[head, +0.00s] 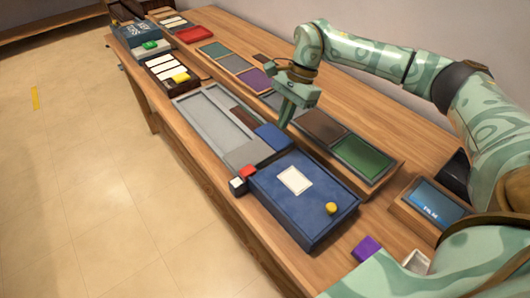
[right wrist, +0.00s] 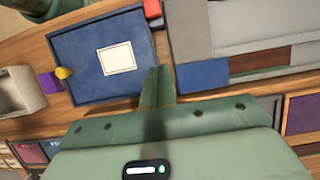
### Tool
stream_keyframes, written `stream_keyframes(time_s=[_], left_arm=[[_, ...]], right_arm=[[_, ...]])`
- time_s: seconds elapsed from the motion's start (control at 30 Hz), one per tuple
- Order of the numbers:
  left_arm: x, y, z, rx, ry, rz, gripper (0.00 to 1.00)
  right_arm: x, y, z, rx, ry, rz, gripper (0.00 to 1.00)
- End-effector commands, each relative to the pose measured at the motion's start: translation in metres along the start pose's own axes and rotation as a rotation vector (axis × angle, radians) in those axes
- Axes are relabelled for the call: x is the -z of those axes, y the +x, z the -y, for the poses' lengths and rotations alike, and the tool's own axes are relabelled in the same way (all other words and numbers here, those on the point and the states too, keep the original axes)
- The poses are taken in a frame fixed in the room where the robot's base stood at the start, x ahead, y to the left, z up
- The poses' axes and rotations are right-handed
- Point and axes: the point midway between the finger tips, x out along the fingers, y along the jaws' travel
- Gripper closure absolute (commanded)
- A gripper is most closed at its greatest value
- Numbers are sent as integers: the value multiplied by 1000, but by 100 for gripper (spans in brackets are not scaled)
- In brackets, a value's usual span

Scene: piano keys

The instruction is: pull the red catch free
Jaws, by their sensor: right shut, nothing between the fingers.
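A small red block (head: 248,172), which looks like the red catch, sits at the near left corner of the blue box (head: 274,202), beside a small white block (head: 237,184). In the right wrist view the red block (right wrist: 152,9) shows at the top edge, beside the blue box (right wrist: 82,66). My right gripper (head: 282,124) is shut and empty, fingers down. It is above the bench, behind the red block and apart from it. It also shows in the right wrist view (right wrist: 158,72). My left gripper is not in view.
A grey tray (head: 196,105) with a blue square (head: 272,137) lies left of the box. A row of coloured panels, including green (head: 361,157), runs behind. The box bears a yellow knob (head: 331,208). A purple block (head: 367,248) and a screen (head: 434,201) stand right.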

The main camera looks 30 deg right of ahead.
Motion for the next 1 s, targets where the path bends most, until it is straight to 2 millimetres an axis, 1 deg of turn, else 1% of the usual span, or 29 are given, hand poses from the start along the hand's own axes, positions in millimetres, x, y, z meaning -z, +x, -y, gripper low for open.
stream_keyframes(time_s=[0.17, 0.27, 0.37, 0.6, 0.7, 0.8, 0.9, 1.0], left_arm=[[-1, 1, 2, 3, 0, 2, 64], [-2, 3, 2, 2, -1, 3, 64], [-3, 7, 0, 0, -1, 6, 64], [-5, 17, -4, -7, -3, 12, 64], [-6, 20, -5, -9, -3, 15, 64], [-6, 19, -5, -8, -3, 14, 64], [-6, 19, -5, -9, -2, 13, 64], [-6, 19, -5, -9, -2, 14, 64]], right_arm=[[0, 4, 0, -1, 0, 0, 100], [1, 14, 0, -2, 0, 1, 100], [1, 33, -1, -4, 0, 2, 100], [0, 85, -1, -5, 1, 3, 100], [1, 105, -1, -5, 1, 2, 100], [-16, 108, 0, -1, -3, 2, 100], [-27, 112, 0, 0, -2, 1, 100], [-34, 114, 0, 0, 0, 2, 100]])
